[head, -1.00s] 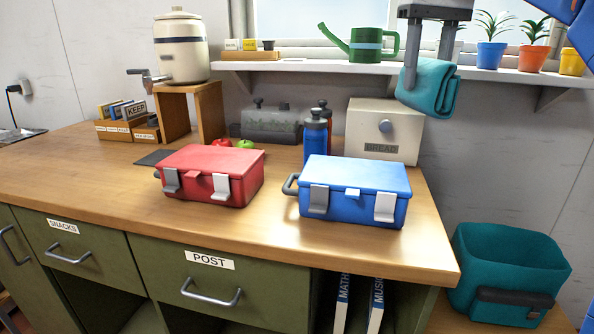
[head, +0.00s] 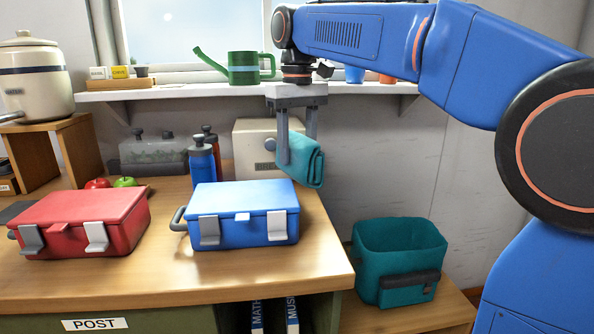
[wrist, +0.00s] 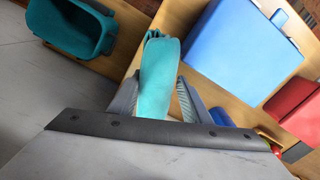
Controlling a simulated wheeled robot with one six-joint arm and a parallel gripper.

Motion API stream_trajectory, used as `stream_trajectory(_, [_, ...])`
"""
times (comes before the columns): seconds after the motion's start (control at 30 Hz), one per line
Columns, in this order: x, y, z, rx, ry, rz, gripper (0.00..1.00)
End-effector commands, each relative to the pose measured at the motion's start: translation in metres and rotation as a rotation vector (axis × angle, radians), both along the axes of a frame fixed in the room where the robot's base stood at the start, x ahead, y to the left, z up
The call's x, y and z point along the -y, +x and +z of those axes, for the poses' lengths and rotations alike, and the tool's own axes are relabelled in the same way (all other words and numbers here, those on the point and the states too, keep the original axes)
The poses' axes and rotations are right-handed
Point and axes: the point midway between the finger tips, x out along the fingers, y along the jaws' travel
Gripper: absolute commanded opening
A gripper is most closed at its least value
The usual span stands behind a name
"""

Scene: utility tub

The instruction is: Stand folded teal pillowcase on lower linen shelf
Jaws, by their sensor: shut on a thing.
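The folded teal pillowcase (head: 303,160) hangs in my gripper (head: 297,150), which is shut on it. In the wrist view the pillowcase (wrist: 157,80) stands out between the two fingers of my gripper (wrist: 155,98). I see no shelf that I can be sure is the lower linen shelf. Open cubbies show under the counter, one with upright books (head: 292,315).
The blue case (head: 245,215) and red case (head: 85,220) stand on the wooden counter. A teal tub (head: 397,255) stands lower, right of the counter. A window shelf (head: 170,94) with a green watering can (head: 243,68) runs behind. The bread bin (head: 255,140) is close behind the pillowcase.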

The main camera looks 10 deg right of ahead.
Motion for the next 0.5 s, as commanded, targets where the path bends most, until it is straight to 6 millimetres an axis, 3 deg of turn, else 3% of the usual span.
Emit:
stream_trajectory(0.23, [0.0, 0.0, -0.017, 0.0, 0.0, 0.0, 0.03])
stream_trajectory(0.5, [0.0, 0.0, -0.049, -0.001, 0.0, 0.0, 0.03])
